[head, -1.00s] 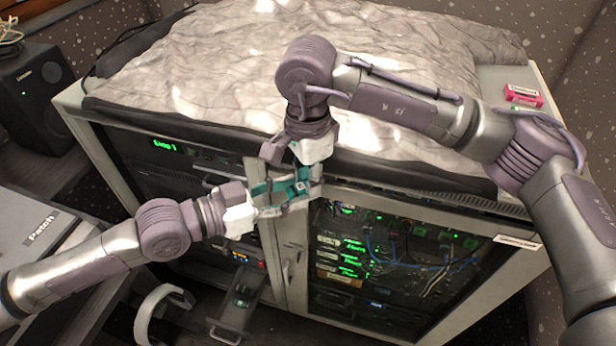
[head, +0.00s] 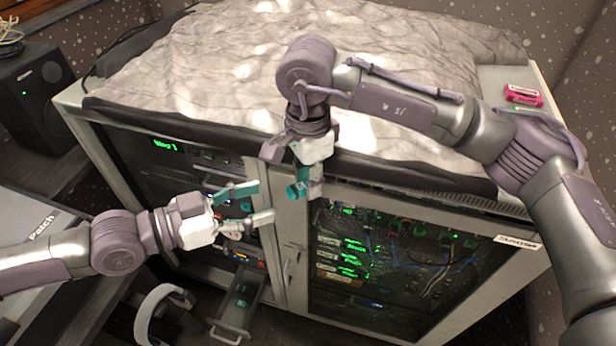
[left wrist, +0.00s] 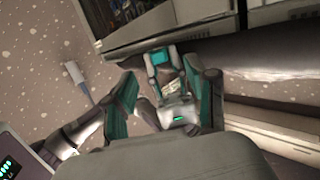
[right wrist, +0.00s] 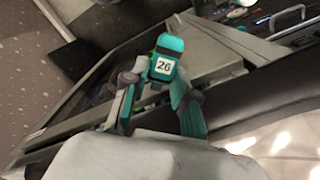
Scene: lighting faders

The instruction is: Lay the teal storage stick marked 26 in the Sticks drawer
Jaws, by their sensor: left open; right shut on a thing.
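The teal storage stick (head: 297,190) is in my right gripper (head: 305,184), which is shut on it in front of the cabinet's top edge. In the right wrist view the stick (right wrist: 170,44) has a white label reading 26 and juts out past the fingertips. My left gripper (head: 260,204) is open and empty, to the left of the right gripper and apart from it. In the left wrist view its two fingers (left wrist: 165,100) stand wide apart. A small drawer (head: 261,293) is pulled out low on the cabinet's left side, with dark and teal contents. I cannot read its name.
The glass-doored rack (head: 390,265) fills the cabinet's right side. A crumpled cover (head: 230,60) lies on top. A pale headset-like band (head: 150,305) is left of the drawer. A speaker (head: 40,100) and a case marked Patch (head: 40,215) stand at left.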

